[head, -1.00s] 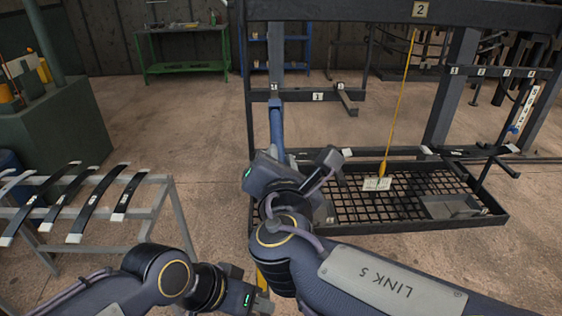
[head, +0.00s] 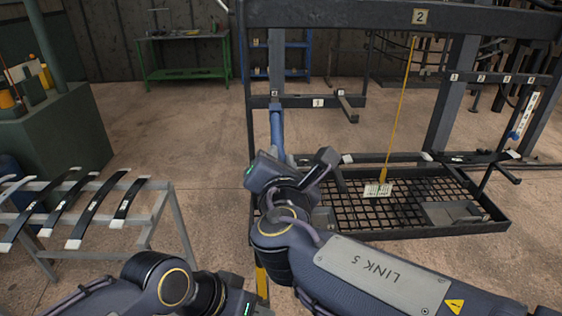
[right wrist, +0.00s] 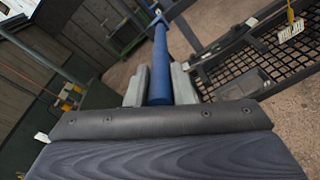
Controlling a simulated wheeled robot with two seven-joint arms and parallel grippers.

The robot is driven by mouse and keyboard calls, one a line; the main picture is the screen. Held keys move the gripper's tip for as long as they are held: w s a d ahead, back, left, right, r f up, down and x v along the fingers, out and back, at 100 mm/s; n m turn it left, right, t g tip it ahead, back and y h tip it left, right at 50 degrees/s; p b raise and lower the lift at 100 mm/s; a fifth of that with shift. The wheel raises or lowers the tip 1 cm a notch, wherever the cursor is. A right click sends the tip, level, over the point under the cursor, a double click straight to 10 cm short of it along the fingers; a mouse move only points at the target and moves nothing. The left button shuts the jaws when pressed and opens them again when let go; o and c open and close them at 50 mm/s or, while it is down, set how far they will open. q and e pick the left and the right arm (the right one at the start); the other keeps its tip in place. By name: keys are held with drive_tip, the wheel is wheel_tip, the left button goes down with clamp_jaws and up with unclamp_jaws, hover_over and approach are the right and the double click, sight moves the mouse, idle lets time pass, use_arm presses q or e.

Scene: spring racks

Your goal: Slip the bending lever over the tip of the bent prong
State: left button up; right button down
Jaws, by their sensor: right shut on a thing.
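The bending lever is a blue bar (head: 276,125) held nearly upright in the head view. My right gripper (head: 281,158) is shut on its lower end. The right wrist view shows the lever (right wrist: 159,60) between the two grey fingers, pointing away. Its far end overlaps the left part of the dark rack in the head view; I cannot tell whether it touches. A short prong (head: 348,108) sticks out from the rack's crossbar, right of the lever. I cannot tell which prong is bent. My left gripper (head: 246,304) is at the bottom edge, its fingers not clearly visible.
The dark rack (head: 330,12) has a mesh tray (head: 480,230) below it. A yellow cord (head: 398,115) hangs with a tag (head: 377,190). A grey stand (head: 160,210) with dark curved leaf springs (head: 98,208) is at the left. Open floor lies between.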

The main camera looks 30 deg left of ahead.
drive_tip(key=shift+w+a+r, duration=0.1)
drive_tip(key=shift+w+a, duration=0.15)
drive_tip(key=shift+w, duration=0.2)
drive_tip(key=c, duration=1.2)
unclamp_jaws()
drive_tip(key=shift+c, duration=0.2)
drive_tip(key=shift+o, duration=0.4)
drive_tip(key=shift+f, duration=0.25)
drive_tip(key=shift+s+d+b, duration=0.2)
drive_tip(key=shift+s+b, duration=0.1)
drive_tip(key=shift+s, duration=0.15)
drive_tip(key=b+v, duration=0.1)
drive_tip(key=v, duration=0.5)
drive_tip(key=shift+s+d+r, duration=0.25)
drive_tip(key=shift+s, duration=0.05)
